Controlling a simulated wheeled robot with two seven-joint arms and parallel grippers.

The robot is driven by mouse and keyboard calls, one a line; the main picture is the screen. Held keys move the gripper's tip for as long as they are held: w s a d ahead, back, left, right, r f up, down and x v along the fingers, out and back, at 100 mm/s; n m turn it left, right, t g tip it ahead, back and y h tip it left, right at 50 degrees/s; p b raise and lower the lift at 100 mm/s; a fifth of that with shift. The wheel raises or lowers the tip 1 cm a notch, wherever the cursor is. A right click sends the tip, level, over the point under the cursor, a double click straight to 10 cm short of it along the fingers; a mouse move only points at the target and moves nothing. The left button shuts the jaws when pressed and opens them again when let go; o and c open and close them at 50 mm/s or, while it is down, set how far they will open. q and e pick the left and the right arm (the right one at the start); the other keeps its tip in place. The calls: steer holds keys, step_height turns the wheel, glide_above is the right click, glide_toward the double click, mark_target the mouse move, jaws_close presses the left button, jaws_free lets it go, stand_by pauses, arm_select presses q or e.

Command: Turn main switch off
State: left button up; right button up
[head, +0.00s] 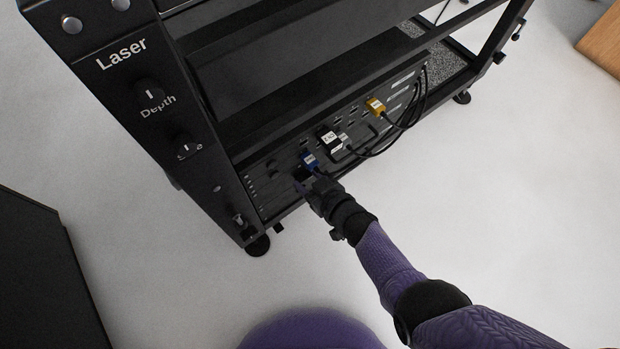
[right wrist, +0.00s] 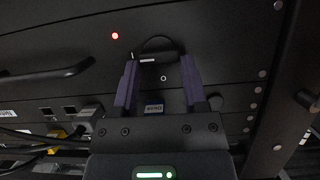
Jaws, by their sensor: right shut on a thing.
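The main switch appears to be the black rounded knob (right wrist: 156,47) with a short white mark, on the dark front panel in the right wrist view. My right gripper (right wrist: 158,68) is shut on this knob, with a purple finger on each side of it. In the head view my right gripper (head: 308,182) reaches the low rack panel (head: 268,190) near its left end. There the gripper and arm hide the knob. My left gripper is not in view.
A blue plug (head: 310,160) sits close beside the gripper. A black plug (head: 329,140), a yellow plug (head: 376,107) and several cables are further right. A red light (right wrist: 115,36) glows on the panel. A cart post carries knobs labelled Laser (head: 149,92) and Depth.

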jaws_close()
steer(key=shift+s+a+n+t+h, duration=0.2)
steer(key=shift+n+t+h, duration=0.5)
steer(key=shift+n, duration=0.5)
steer(key=shift+a+f+n+t+h, duration=0.15)
steer(key=shift+n+t+h, duration=0.25)
steer(key=shift+n, duration=0.7)
steer(key=shift+s, duration=0.1)
steer(key=o, duration=0.9)
jaws_free()
